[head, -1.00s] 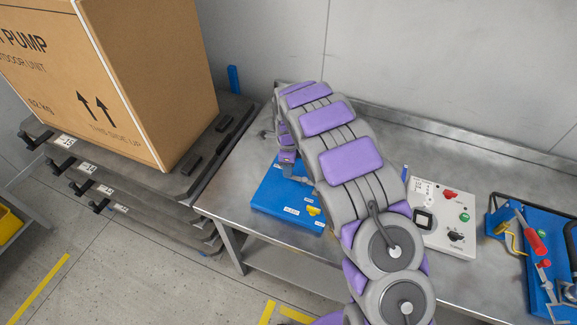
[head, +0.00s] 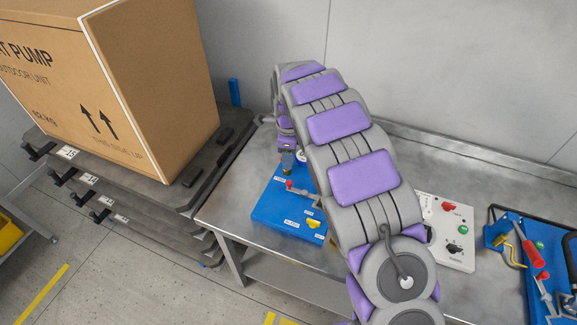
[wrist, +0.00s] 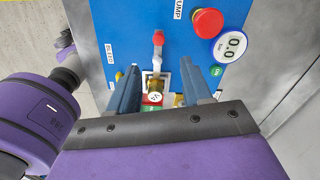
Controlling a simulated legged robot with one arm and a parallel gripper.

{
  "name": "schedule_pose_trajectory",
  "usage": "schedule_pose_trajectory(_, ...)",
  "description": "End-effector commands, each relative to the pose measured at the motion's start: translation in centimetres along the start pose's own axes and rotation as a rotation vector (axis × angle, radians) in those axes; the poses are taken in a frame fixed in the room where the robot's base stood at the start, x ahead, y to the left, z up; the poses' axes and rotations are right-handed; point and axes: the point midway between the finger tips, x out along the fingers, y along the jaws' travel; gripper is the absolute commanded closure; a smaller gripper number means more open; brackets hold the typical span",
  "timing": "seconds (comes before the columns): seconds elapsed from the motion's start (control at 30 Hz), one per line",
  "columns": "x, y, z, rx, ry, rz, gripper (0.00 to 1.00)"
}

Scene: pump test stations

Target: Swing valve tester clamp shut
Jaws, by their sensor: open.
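The blue valve tester (head: 285,215) stands on the left end of the metal bench. In the wrist view its blue top (wrist: 120,40) fills the upper middle. The clamp lever with its red grip (wrist: 158,38) points away from me, above a small brass valve (wrist: 156,88) with a round white tag. The red grip also shows in the head view (head: 289,184). My gripper (wrist: 160,88) is open, with one finger on each side of the valve and clamp base. I cannot tell whether the fingers touch anything. In the head view my arm mostly hides the gripper.
A red knob (wrist: 207,23) and a round 0.0 gauge (wrist: 231,45) sit right of the clamp. A white control box (head: 447,235) and another blue station (head: 540,255) stand right on the bench. A large carton (head: 120,80) on a rack is at left.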

Motion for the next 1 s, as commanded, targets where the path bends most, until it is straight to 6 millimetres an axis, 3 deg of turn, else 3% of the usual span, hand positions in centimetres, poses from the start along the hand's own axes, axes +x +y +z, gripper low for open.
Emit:
schedule_pose_trajectory(0.1, -2.5, -0.1, 0.1, 0.0, -0.002, -0.006, 0.51)
schedule_pose_trajectory(0.3, -4.8, -0.1, 0.1, 0.0, 0.0, -0.001, 0.51)
schedule_pose_trajectory(1.0, -5.7, 0.2, -0.4, -0.013, 0.004, -0.001, 0.51)
